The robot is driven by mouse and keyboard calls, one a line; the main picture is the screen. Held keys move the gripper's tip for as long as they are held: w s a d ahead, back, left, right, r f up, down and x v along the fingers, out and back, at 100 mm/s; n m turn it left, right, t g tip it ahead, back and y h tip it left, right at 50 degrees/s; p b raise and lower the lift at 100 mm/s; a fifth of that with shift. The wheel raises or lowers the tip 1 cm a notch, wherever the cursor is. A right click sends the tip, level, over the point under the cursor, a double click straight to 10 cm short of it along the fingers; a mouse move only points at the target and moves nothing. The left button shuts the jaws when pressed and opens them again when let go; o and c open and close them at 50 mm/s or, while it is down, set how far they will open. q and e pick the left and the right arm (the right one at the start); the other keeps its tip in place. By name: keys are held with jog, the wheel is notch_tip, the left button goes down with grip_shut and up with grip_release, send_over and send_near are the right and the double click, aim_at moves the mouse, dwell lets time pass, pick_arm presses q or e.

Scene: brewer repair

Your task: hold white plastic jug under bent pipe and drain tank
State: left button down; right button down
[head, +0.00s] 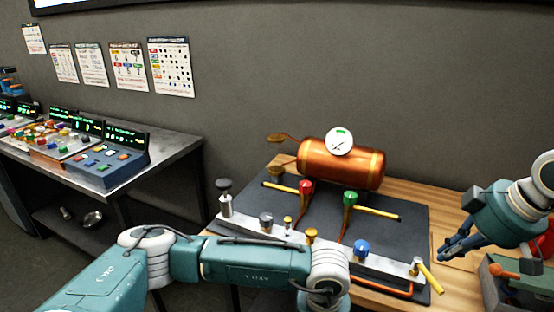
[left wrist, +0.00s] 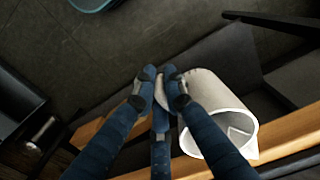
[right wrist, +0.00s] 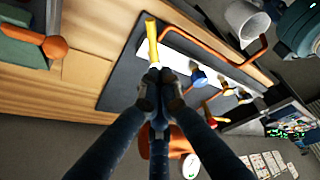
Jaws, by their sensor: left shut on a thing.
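The white plastic jug (left wrist: 205,92) is beside the wooden bench edge in the left wrist view, its open mouth visible. My left gripper (left wrist: 160,75) is shut on its side, apparently at the handle. The jug also shows in the right wrist view (right wrist: 246,20), near the bent orange pipe (right wrist: 225,38); I cannot tell whether it is under the outlet. The head view hides the jug and left gripper. The copper tank (head: 342,165) with a gauge lies at the bench back. My right gripper (head: 452,247) looks shut and empty, above the yellow lever (head: 431,278).
A toolbox (head: 490,290) with an orange-knobbed part stands at right. A control-panel table (head: 170,150) stands at left.

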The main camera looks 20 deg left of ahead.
jog(key=s+a+r+g, duration=0.1)
jog(key=a, duration=0.1)
send_over(436, 284)
jog(key=s+a, duration=0.1)
jog(key=a, duration=0.1)
jog(key=shift+g, duration=0.4)
jog(key=shift+s+d+f, duration=0.1)
jog(key=shift+f, duration=2.05)
jog(key=shift+f, duration=2.35)
jog(key=shift+w+d, duration=0.25)
jog(key=shift+d, duration=0.35)
jog(key=shift+w+d, duration=0.3)
jog(key=shift+d, duration=0.25)
